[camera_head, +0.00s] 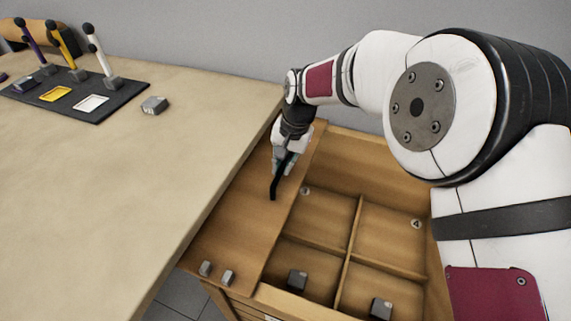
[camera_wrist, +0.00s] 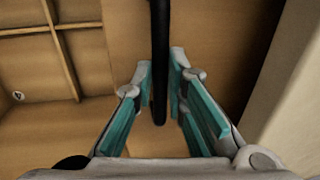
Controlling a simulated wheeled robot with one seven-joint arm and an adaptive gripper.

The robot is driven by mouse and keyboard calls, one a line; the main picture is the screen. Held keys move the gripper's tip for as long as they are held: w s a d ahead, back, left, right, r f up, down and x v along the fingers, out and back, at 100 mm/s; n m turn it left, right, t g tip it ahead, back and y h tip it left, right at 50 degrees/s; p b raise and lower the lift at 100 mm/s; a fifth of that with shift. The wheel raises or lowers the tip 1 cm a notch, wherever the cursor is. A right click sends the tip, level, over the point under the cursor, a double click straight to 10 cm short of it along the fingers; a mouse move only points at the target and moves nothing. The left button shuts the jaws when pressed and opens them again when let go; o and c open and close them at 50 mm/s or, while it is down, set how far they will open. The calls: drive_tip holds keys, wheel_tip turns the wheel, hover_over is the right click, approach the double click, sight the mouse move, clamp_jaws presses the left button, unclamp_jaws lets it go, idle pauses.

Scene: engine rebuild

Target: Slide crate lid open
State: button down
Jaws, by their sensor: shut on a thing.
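The wooden crate lid (camera_head: 240,212) lies over the left part of the crate (camera_head: 368,146), beside the table edge. A black bar handle (camera_head: 273,187) stands on the lid. My gripper (camera_head: 283,165) is over the lid and shut on the handle. In the wrist view the handle (camera_wrist: 160,60) runs between the teal-padded fingers of my gripper (camera_wrist: 163,92), with the lid (camera_wrist: 120,20) behind it. The right part of the crate is uncovered and shows its divided compartments.
Dark blocks (camera_head: 297,280) sit in the near compartments. Two small grey blocks (camera_head: 206,268) are on the lid's near end. The table (camera_head: 120,190) on the left holds a dark mat (camera_head: 75,108) with colored pieces and a loose grey block (camera_head: 154,105). My arm spans the right side.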

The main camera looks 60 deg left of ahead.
drive_tip(key=c, duration=1.6)
unclamp_jaws()
wheel_tip(320, 180, up, 12)
drive_tip(key=w+d, duration=0.1)
drive_tip(key=d, duration=0.1)
drive_tip(key=shift+w, duration=0.2)
drive_tip(key=shift+f, duration=0.1)
